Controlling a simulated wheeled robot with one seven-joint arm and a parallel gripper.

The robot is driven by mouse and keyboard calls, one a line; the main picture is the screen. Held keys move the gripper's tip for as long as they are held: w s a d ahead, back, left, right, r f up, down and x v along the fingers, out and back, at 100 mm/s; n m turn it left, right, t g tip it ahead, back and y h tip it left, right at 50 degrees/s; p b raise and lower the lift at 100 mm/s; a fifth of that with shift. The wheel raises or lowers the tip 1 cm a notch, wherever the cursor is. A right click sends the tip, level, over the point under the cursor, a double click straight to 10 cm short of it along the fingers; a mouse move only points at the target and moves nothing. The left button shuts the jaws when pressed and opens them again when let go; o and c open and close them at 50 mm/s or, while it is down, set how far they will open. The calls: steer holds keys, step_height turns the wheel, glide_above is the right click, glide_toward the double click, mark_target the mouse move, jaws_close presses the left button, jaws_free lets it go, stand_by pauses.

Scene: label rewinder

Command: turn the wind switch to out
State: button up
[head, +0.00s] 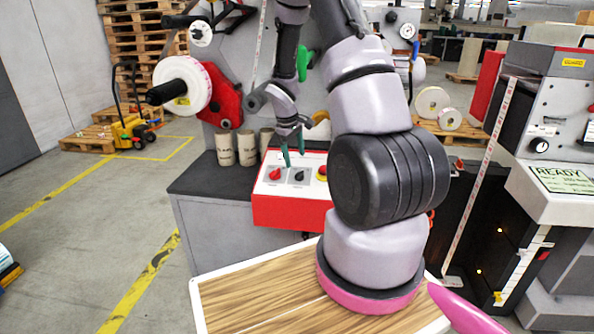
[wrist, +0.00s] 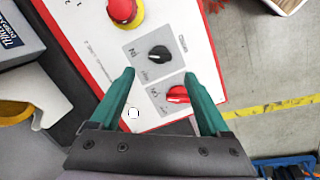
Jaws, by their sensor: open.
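A control box (head: 262,213) with a white top and red front carries the switches on a dark bench. The black knob (head: 299,176), likely the wind switch, sits on a grey plate between a red knob and an emergency stop. In the wrist view the black knob (wrist: 158,53) lies just beyond my fingertips, its ridge pointing roughly toward the label that seems to read IN; the other label is hard to read. My gripper (wrist: 158,74) is open and empty, its teal fingers above the panel. The head view shows my gripper (head: 293,154) above the two knobs.
The red knob (wrist: 178,94) shows between my fingers. The red emergency stop (wrist: 122,10) with yellow collar is beyond the black knob. Cardboard cores (head: 246,148) stand left of the box. A white roll (head: 192,86) hangs on the rewinder. Open floor lies left.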

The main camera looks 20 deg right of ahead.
mark_target(298, 169)
steer(key=x, duration=0.6)
steer(key=shift+w+d+f, duration=0.1)
steer(key=shift+f, duration=0.3)
jaws_close()
